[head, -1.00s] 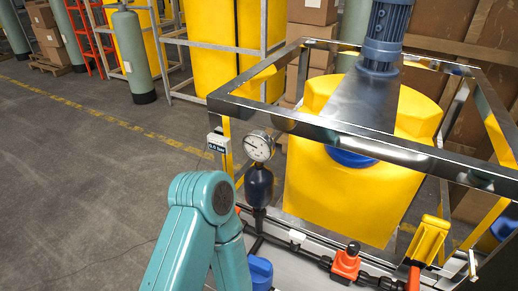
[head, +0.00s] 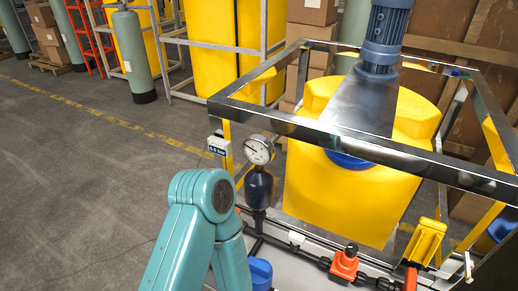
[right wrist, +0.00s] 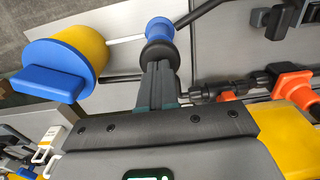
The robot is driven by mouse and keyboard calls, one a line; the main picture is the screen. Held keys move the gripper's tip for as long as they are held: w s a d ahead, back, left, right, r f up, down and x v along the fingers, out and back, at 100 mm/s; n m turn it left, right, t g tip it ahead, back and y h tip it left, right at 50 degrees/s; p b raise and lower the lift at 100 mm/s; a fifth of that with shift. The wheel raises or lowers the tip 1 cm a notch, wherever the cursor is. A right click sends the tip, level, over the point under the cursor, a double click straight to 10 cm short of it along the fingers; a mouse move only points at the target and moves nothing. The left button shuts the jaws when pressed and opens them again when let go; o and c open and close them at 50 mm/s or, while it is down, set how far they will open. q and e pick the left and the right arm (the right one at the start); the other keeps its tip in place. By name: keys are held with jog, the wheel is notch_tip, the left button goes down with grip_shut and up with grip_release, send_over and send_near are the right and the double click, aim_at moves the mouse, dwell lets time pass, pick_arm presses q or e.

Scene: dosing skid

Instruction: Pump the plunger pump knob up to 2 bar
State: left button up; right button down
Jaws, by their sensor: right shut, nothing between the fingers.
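In the right wrist view a blue knob with a black collar (right wrist: 158,32) sits on a bright rod coming from a yellow body with a blue end (right wrist: 68,60), apparently the plunger pump. My right gripper (right wrist: 159,75) is shut and empty, its fingertips right at the black collar. I cannot tell whether they touch it. In the head view a round white pressure gauge (head: 259,149) sits above a dark blue vessel (head: 259,187). A small display (head: 217,145) hangs beside it, its digits too small to read surely. My left gripper is out of view.
A steel frame (head: 350,150) surrounds a yellow tank (head: 345,205) with a blue motor (head: 385,35). An orange valve (head: 344,265) and a yellow handle (head: 426,240) stand along the front piping. Open floor (head: 80,190) lies at the left.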

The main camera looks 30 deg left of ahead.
jog(key=shift+f, duration=0.1)
jog(key=shift+f+b, duration=1.35)
jog(key=shift+f, duration=0.05)
jog(key=shift+r+p, duration=1.1)
jog(key=shift+r, duration=0.45)
notch_tip(320, 180, up, 6)
jog(key=p, duration=0.4)
jog(key=shift+s, duration=0.1)
